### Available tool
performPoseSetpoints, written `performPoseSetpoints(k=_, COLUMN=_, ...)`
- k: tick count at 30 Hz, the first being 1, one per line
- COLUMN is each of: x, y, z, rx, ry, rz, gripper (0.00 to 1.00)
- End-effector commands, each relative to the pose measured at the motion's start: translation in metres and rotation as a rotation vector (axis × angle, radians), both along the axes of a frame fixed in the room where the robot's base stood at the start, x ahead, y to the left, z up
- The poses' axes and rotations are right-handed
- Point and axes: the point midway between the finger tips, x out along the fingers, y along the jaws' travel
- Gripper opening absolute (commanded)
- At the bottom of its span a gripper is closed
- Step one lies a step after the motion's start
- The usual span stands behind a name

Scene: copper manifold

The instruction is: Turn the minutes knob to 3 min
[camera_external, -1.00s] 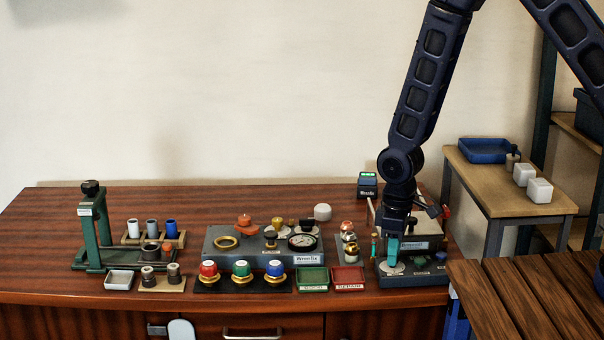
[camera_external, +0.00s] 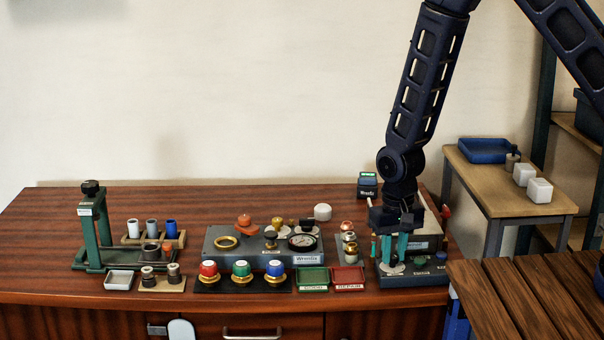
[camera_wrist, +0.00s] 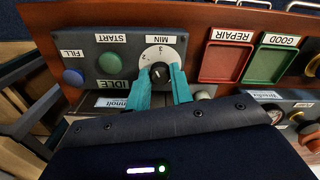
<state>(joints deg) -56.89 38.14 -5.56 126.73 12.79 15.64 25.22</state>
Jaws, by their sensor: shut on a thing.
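The minutes knob (camera_wrist: 160,72) is a small black knob on a round white dial (camera_wrist: 163,52) marked MIN, with numbers around it. The dial is on the dark control box (camera_external: 415,278) at the bench's right end. My gripper (camera_wrist: 160,88) has its two teal fingers on either side of the knob and is shut on it. In the external view my gripper (camera_external: 395,260) points straight down at the dial, and the fingers partly hide the knob. The knob's pointer is too small to read against the numbers.
On the same box are a green START button (camera_wrist: 109,62), a blue FILL button (camera_wrist: 73,76) and an IDLE display (camera_wrist: 111,87). Red (camera_external: 348,279) and green (camera_external: 312,279) trays lie to the left. A wooden slatted table (camera_external: 530,290) stands close on the right.

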Motion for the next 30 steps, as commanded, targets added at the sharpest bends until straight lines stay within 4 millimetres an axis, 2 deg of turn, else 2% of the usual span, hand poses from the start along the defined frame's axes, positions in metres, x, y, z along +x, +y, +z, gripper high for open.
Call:
performPoseSetpoints(k=9, x=0.0004, y=0.0011, z=0.0005, rx=0.001, ry=-0.002, rz=-0.242, gripper=0.00)
performPoseSetpoints(k=15, x=0.0009, y=0.0008, z=0.0006, rx=0.001, ry=-0.002, rz=-0.339, gripper=0.00)
performPoseSetpoints(k=30, x=0.0006, y=0.0010, z=0.0005, rx=0.002, ry=-0.001, rz=-0.402, gripper=0.00)
